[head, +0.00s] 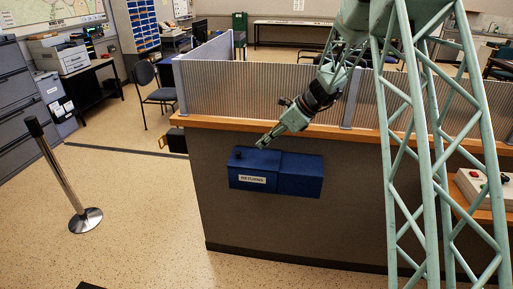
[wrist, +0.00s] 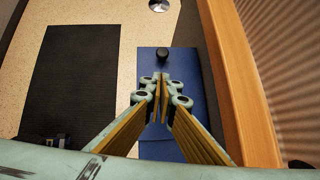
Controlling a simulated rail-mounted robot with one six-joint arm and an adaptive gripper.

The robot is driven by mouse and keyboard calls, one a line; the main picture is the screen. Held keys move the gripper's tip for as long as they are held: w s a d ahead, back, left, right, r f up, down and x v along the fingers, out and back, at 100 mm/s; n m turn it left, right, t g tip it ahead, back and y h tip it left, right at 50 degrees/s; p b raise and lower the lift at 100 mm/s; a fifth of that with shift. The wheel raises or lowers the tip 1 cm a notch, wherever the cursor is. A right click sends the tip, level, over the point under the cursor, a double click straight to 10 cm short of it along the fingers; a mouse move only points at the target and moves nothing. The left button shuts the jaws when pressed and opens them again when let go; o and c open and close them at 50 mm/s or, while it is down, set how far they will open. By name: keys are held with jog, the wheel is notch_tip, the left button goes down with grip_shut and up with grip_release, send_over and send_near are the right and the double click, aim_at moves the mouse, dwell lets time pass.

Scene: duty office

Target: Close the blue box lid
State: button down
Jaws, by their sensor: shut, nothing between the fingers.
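The blue box (head: 300,174) is mounted on the front of the counter, below its wooden top. Its left section carries a white label (head: 252,179) and a small black knob (head: 238,155); a seam divides it from the right section. I cannot tell for sure how far the lid stands open. My gripper (head: 263,143) is above the box, near the middle of its top edge, and right of the knob. In the wrist view the shut, empty fingers (wrist: 162,88) point toward the black knob (wrist: 162,54) over the blue surface (wrist: 180,65). Contact cannot be made out.
The wooden counter edge (wrist: 245,80) runs close along the right of the wrist view. Ribbed screens (head: 265,90) stand on the counter behind my arm. A post with a round base (head: 87,220) stands at the left. Open floor (head: 150,235) lies left of the counter.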

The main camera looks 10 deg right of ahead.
jog(key=shift+v, duration=1.8)
jog(key=shift+r, duration=0.15)
jog(key=s+a+r+n+g+h, duration=0.1)
jog(key=s+r+n, duration=0.5)
jog(key=s+r, duration=0.6)
jog(key=s+a+r+n+h, duration=0.15)
jog(key=s+r+n, duration=0.55)
jog(key=s, duration=1)
jog(key=s+d+r+n+h, duration=0.1)
jog(key=s+d+n, duration=0.1)
jog(key=s, duration=0.9)
jog(key=s+d+r+n+t+h, duration=0.1)
jog(key=s+d+n+h, duration=0.1)
jog(key=s, duration=0.8)
jog(key=s+d+r+n+h, duration=0.1)
jog(key=s+d+n, duration=0.3)
jog(key=s, duration=0.7)
jog(key=shift+s+r+n+h, duration=0.35)
jog(key=shift+n, duration=0.75)
